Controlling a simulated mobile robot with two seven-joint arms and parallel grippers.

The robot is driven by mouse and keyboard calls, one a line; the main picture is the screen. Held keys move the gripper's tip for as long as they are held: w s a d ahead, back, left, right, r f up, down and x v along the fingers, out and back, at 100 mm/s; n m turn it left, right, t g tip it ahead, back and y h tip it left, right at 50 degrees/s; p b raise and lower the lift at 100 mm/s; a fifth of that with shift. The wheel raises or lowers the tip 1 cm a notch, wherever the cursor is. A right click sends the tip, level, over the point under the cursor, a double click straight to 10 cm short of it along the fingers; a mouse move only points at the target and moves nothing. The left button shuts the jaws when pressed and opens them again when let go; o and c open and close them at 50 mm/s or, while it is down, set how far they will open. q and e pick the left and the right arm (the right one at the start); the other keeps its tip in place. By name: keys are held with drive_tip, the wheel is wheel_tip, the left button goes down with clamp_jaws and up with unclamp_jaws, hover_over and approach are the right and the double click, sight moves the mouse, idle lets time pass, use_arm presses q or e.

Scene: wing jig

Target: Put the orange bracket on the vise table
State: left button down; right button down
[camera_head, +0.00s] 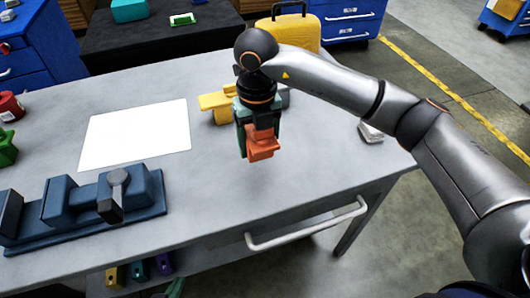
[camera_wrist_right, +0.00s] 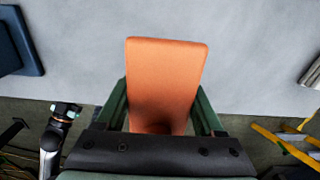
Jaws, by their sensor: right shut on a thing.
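The orange bracket (camera_head: 262,145) is between the green fingers of my right gripper (camera_head: 257,138), which is shut on it. In the right wrist view the bracket (camera_wrist_right: 165,80) lies between the two fingers (camera_wrist_right: 160,112), its flat face toward the camera. The bracket is over the grey vise table (camera_head: 215,205); I cannot tell whether it touches the top. The blue vise (camera_head: 85,210) stands at the table's front left. My left gripper (camera_head: 176,288) barely shows at the bottom edge, low in front of the table; its opening cannot be made out.
A white sheet (camera_head: 135,133) lies left of the bracket. A yellow part (camera_head: 218,105) is just behind my right gripper. Red (camera_head: 10,106) and green (camera_head: 6,147) parts sit at the far left. A small grey-white object (camera_head: 371,132) is at the right edge. The table between vise and bracket is clear.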

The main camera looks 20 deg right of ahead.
sight(265, 164)
drive_tip(key=shift+w+d+f, duration=0.2)
drive_tip(key=shift+d+f, duration=0.1)
drive_tip(key=shift+f, duration=0.1)
drive_tip(key=f, duration=0.1)
drive_tip(key=d+f, duration=0.1)
drive_tip(key=f, duration=0.2)
drive_tip(key=shift+w+d+f, duration=0.15)
drive_tip(key=shift+w+f, duration=0.1)
drive_tip(key=shift+w, duration=0.1)
drive_tip(key=shift+f, duration=0.1)
drive_tip(key=shift+f, duration=0.1)
drive_tip(key=shift+f, duration=0.15)
unclamp_jaws()
wheel_tip(265, 164, up, 12)
drive_tip(key=shift+r, duration=0.25)
